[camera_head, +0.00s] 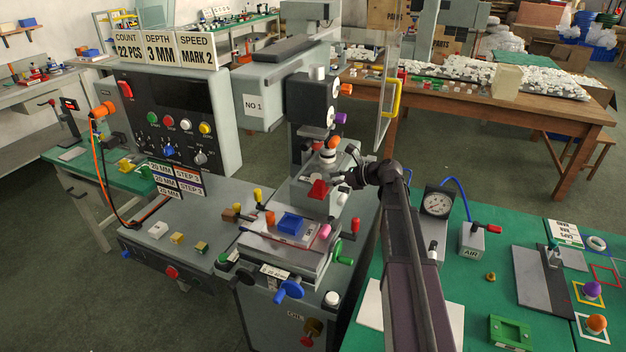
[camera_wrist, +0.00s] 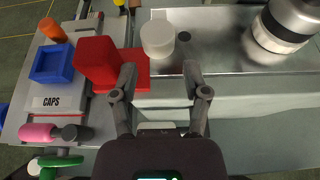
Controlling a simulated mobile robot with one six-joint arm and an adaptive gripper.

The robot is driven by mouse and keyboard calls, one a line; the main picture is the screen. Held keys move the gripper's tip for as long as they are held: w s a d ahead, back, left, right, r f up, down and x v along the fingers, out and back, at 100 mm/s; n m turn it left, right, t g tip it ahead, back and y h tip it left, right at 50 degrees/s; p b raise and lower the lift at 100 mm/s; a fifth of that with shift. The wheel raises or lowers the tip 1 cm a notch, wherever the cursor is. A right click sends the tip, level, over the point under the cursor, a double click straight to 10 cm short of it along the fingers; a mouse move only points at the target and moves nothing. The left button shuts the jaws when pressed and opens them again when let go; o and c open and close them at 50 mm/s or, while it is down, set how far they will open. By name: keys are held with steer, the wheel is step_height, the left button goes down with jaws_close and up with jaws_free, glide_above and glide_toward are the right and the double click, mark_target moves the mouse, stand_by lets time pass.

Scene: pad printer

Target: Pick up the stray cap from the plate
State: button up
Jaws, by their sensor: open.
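The white round cap (camera_wrist: 157,42) stands on the grey metal plate (camera_wrist: 222,62) in the wrist view, close to the right of a red block (camera_wrist: 97,62). My gripper (camera_wrist: 160,76) is open and empty, with one finger to each side of the cap's line. The fingertips are a little short of the cap in the picture; I cannot tell their height above the plate. In the head view my gripper (camera_head: 348,180) is over the machine's plate beside the red block (camera_head: 318,189); the cap is not clearly seen there.
A blue bin (camera_wrist: 52,64) sits behind the CAPS label (camera_wrist: 58,103), also seen in the head view (camera_head: 291,223). A metal cylinder (camera_wrist: 284,22) rises at the plate's right. The control box (camera_head: 170,115) is left of the machine; a green bench (camera_head: 490,300) is right.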

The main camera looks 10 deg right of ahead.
mark_target(318, 176)
stand_by(0.3)
steer(key=w+a, duration=0.2)
steer(key=a, duration=0.1)
steer(key=shift+w+a, duration=0.2)
steer(key=shift+a, duration=0.1)
steer(key=shift+w+a+f, duration=0.25)
steer(key=shift+w+a, duration=0.1)
steer(key=shift+a, duration=0.2)
steer(key=c, duration=0.4)
